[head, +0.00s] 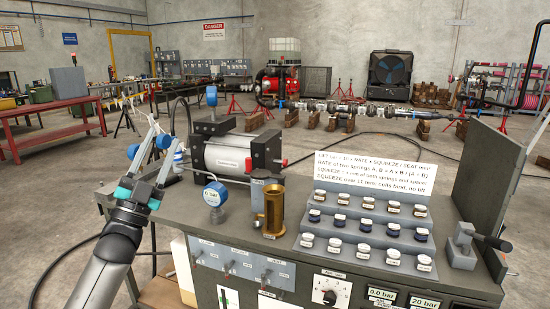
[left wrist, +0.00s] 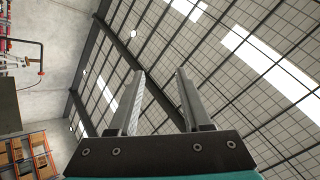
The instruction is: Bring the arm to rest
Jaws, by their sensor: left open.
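My left arm comes in from the lower left of the head view and reaches up past the bench's left end. Its left gripper (head: 138,108) is raised and points up and away, clear of the bench. In the left wrist view the two fingers of the gripper (left wrist: 160,72) stand apart with nothing between them, against the ceiling. My right gripper is in neither view.
The grey bench (head: 235,243) carries a motor-like cylinder (head: 228,155), a blue gauge (head: 215,193), a brass cylinder (head: 273,210), a stepped rack (head: 335,238) of small capped parts and a lever block (head: 464,246). A red table (head: 52,110) stands behind left. Open floor lies between.

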